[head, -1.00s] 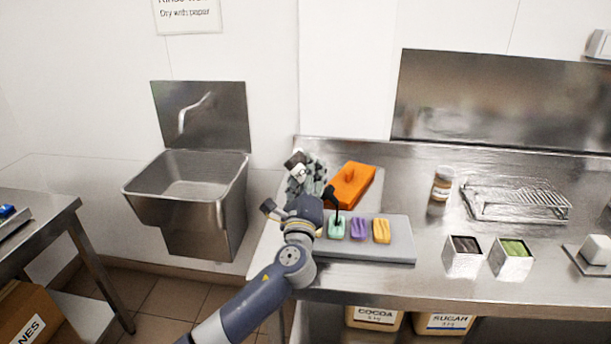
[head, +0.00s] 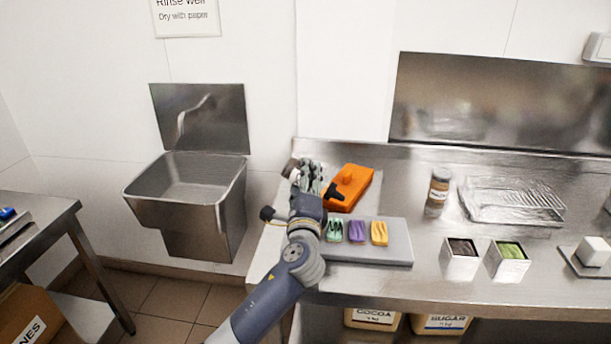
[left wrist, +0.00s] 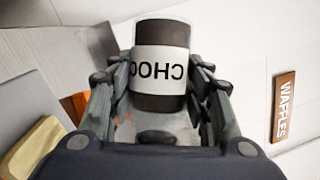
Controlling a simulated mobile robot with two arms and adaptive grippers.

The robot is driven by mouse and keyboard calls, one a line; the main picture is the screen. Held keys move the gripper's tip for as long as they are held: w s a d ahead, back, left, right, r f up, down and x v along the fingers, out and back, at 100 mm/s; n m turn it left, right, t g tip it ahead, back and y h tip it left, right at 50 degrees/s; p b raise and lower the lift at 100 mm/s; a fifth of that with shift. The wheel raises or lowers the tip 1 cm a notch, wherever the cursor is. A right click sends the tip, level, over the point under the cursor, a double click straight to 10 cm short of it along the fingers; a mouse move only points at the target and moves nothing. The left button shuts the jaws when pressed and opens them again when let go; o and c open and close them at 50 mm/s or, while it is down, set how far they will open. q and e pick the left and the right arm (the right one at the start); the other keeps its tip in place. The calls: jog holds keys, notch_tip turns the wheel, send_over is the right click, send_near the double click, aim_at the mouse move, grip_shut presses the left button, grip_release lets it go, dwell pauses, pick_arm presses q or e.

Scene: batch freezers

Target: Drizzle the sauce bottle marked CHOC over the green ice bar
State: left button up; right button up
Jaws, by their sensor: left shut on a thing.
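The green ice bar (head: 334,231) lies at the left end of the grey board (head: 398,252), beside a purple bar (head: 357,232) and a yellow bar (head: 379,233). Dark streaks show on the green bar. My left gripper (head: 308,178) is beyond the bar, towards the back left of the bench. It is shut on the sauce bottle (head: 292,168), which is mostly hidden by the fingers in the head view. My right gripper is not in view.
A brown-labelled jar (head: 438,190), a wire rack (head: 512,203) and two topping tubs (head: 460,258) (head: 508,260) stand further right. A sink (head: 190,195) is left of the bench.

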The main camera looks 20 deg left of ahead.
pick_arm(q)
jog(key=shift+a, duration=0.1)
jog(key=shift+r+n+g+p, duration=0.4)
jog(key=shift+r+n+p, duration=0.35)
jog(key=shift+n+p, duration=0.5)
jog(key=shift+r+n+g+p, duration=0.55)
jog(key=shift+n+p, duration=0.4)
jog(key=shift+p, duration=0.3)
jog(key=shift+r+n+g+h+p, duration=0.55)
jog(key=shift+r+n+p, duration=0.75)
jog(key=shift+p, duration=1.2)
jog(key=shift+r+n+p, duration=0.2)
jog(key=shift+n+p, duration=0.6)
jog(key=shift+p, duration=0.25)
